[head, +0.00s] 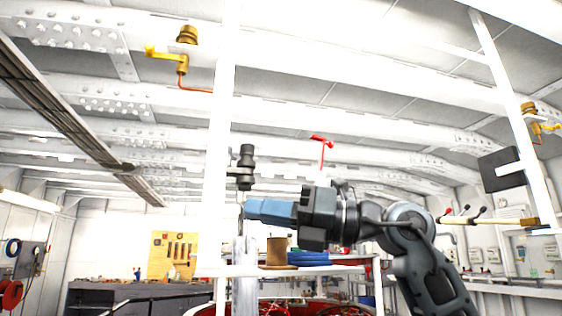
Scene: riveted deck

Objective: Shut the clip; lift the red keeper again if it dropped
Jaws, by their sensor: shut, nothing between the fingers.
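My gripper (248,209) reaches in from the right with its blue fingers pointing left, shut and empty. Its tips are close to the white upright post (222,130), just below a dark clip-like fitting (245,168) beside that post. I cannot tell whether the fingertips touch anything, or whether the clip is open or shut. A red T-shaped piece (322,142) stands upright above and behind my gripper; it may be the red keeper, but I cannot be sure. My gripper and wrist hide part of what lies behind them.
A shelf (240,271) below my gripper carries a brown cylinder (277,251) and a blue coiled hose (308,258). A brass valve with a yellow handle (183,45) hangs upper left. A second white post (515,120) and a dark box (501,170) stand at right.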

